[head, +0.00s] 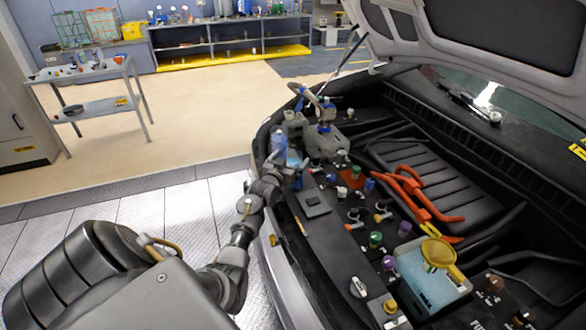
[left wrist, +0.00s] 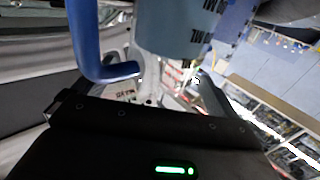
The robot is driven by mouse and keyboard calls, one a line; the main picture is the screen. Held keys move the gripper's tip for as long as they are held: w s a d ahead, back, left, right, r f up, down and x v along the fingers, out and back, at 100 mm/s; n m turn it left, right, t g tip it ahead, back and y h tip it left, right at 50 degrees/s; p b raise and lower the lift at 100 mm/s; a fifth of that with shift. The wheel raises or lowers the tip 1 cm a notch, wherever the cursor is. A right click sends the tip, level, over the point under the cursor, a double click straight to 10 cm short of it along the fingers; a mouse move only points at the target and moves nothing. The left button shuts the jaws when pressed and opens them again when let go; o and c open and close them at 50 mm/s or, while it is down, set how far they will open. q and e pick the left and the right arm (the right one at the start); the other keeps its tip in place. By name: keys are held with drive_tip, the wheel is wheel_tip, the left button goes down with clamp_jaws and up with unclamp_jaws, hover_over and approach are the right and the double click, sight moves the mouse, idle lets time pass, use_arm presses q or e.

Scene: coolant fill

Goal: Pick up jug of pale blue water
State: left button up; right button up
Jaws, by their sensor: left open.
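The jug of pale blue water (head: 279,146) stands at the front left edge of the engine bay in the head view, partly hidden by my left gripper (head: 292,166). In the left wrist view the jug's pale blue body (left wrist: 185,28), with dark "ML" markings, fills the upper middle. Its darker blue handle (left wrist: 108,72) is at the upper left. My left gripper is open, close to the jug; I cannot tell if it touches. My right gripper is not in view.
The open engine bay holds a grey reservoir with a hose (head: 325,145), several coloured caps, orange cables (head: 405,190) and a pale blue tank with a yellow funnel (head: 438,252). The raised hood (head: 480,40) overhangs the right. A cart (head: 95,105) stands left; the floor between is clear.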

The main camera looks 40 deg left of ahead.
use_arm(q)
drive_tip(key=shift+w+a, duration=0.1)
drive_tip(key=shift+w, duration=0.15)
drive_tip(key=c, duration=1.7)
drive_tip(key=shift+c, duration=0.8)
drive_tip(key=shift+r, duration=0.2)
